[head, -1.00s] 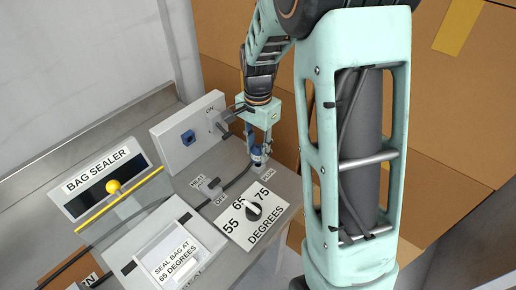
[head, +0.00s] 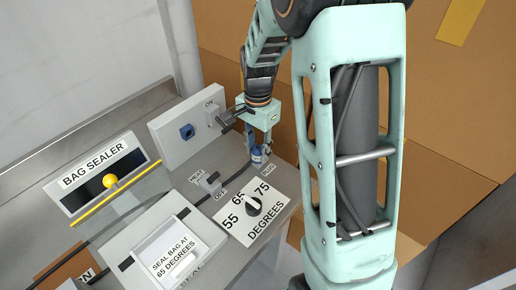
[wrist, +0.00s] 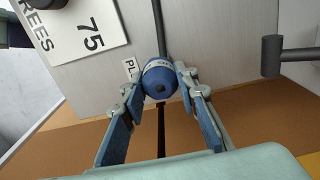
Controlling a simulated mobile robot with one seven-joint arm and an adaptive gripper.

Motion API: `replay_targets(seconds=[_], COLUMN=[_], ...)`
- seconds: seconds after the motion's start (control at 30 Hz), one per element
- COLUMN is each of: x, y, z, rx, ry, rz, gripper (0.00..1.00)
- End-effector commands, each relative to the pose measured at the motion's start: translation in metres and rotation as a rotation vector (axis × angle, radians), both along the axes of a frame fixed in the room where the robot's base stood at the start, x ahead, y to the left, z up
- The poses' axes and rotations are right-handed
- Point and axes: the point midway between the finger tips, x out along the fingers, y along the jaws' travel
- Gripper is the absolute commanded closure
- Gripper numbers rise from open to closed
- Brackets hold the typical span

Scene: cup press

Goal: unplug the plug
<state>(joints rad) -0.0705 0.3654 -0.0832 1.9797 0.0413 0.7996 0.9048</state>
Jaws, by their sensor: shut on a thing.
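The blue plug (head: 257,157) with a pale band stands at the back right corner of the grey bench, by the PLUG label. A dark cable runs from it to the left. My gripper (head: 258,150) comes down from above and is shut on the plug. In the wrist view the round top of the plug (wrist: 160,78) sits between my two fingers (wrist: 160,90), which touch its sides. The socket under the plug is hidden, so I cannot tell whether the plug is seated in it.
A temperature dial (head: 253,206) and a heat switch (head: 210,182) are near the plug. A white panel with a blue socket (head: 187,131) and an ON lever (head: 222,119) stands behind. The bag sealer (head: 104,179) is at left. Cardboard boxes (head: 440,120) stand behind my arm.

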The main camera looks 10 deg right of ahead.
Motion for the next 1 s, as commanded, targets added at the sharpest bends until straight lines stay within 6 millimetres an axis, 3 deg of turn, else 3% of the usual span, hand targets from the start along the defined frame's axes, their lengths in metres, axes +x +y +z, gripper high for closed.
replay_targets(seconds=[0.07,0.1,0.3,0.67,1.0], x=[0.0,0.0,0.0,0.001,0.002], y=[0.0,0.0,0.0,0.0,0.0], z=[-0.003,-0.003,-0.002,0.005,0.072], rx=[0.0,0.0,0.0,0.0,0.0], ry=[0.0,0.0,0.0,-0.004,-0.006], rz=[0.0,0.0,0.0,0.0,0.0], gripper=[1.0,0.71,0.52,0.52,0.52])
